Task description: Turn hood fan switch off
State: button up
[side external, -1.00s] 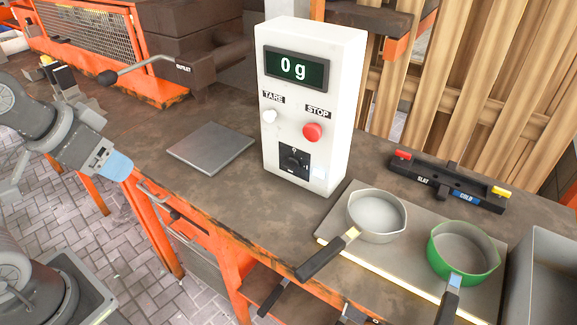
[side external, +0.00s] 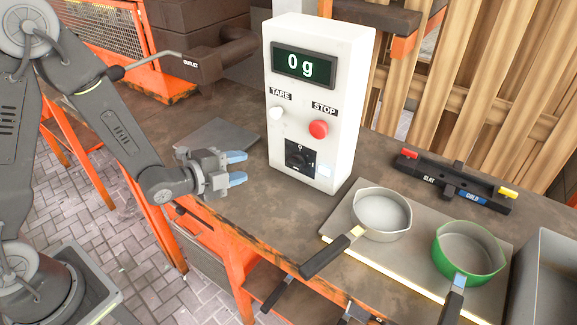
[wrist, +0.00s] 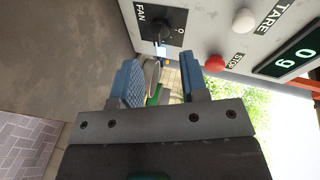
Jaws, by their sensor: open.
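The fan switch (side external: 299,160) is a black rotary knob on a black plate, low on the front of the white control box (side external: 319,100). In the wrist view the switch (wrist: 160,24) shows at the top, with a FAN label on its left and a 0 mark on its right. Which mark the knob points at is hard to tell. My gripper (side external: 238,168) is in front of the box, left of the switch and apart from it. Its blue fingers (wrist: 160,78) are spread, with nothing held between them.
Above the switch are a white TARE button (side external: 277,113), a red STOP button (side external: 318,129) and a display (side external: 303,66) reading 0 g. A grey plate (side external: 226,134) lies behind my gripper. A grey pan (side external: 381,215) and a green pan (side external: 468,252) stand on the right.

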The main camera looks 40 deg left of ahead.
aim_at(291, 166)
jog(key=s+f+m+t+h, duration=0.1)
jog(key=s+d+f+m+h, duration=0.1)
jog(key=f+m, duration=0.1)
jog(key=shift+d+f+t, duration=0.2)
jog(key=shift+f+t, duration=0.05)
jog(key=shift+t, duration=0.15)
jog(key=shift+s+d+f+m, duration=0.1)
jog(key=shift+s+f+m, duration=0.05)
jog(key=shift+s+m, duration=0.2)
jog(key=shift+h, duration=0.3)
jog(key=x, duration=1.3)
jog(key=shift+w+r, duration=0.25)
jog(key=shift+w, duration=0.15)
grip_shut()
